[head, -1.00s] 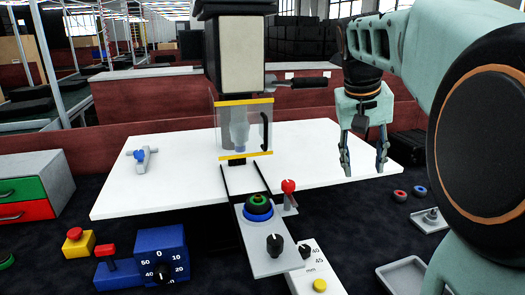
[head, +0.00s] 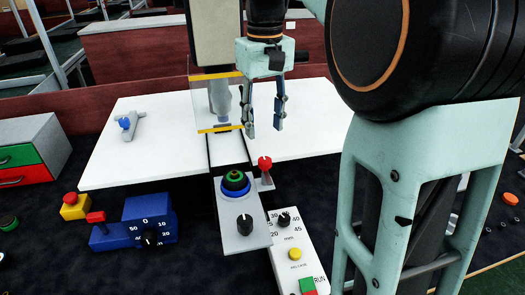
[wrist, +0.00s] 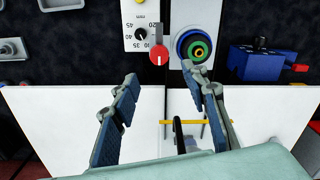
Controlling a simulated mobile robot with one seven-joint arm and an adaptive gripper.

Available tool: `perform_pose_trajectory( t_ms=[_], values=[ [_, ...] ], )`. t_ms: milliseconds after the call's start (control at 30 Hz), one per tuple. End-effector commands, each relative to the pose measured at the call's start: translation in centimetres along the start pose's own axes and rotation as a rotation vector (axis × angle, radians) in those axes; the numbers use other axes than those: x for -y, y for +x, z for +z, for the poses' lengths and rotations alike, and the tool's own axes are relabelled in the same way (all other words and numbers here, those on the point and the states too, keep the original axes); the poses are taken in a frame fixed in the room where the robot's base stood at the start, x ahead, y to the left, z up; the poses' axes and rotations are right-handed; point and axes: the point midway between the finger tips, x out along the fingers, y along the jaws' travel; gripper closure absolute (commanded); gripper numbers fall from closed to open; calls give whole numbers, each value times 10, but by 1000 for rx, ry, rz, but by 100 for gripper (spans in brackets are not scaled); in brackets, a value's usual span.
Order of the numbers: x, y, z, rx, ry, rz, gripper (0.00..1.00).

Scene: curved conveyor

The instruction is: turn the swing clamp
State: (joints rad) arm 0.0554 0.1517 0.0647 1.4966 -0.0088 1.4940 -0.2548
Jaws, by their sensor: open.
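A small grey clamp-like piece with a blue knob (head: 126,122) lies on the left part of the white table (head: 155,150); I take it for the swing clamp. It does not show in the wrist view. My gripper (head: 264,130) points down over the middle of the table, well to the right of the clamp, with fingers apart and nothing between them. In the wrist view my gripper (wrist: 160,78) is open. The red-knobbed lever (wrist: 159,56) appears just beyond its fingertips. In the head view that lever (head: 265,165) stands at the table's front edge.
A clear guard with yellow edges (head: 205,131) stands close left of my fingers, below a grey column (head: 215,35). In front are a green-and-black knob panel (head: 245,238), a white dial panel (head: 285,250), a blue dial box (head: 150,215) and a red-yellow button (head: 74,205).

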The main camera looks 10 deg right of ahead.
Motion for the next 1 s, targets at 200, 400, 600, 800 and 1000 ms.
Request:
perform_pose_trajectory(
  t_ms=[200,400,600,800,1000],
  values=[
    [0,45,1,4,2,-1,59],
    [0,76,1,2,2,0,59],
    [0,90,0,0,2,1,59],
    [0,91,0,0,2,1,59],
    [0,90,0,0,2,1,72]
  ],
)
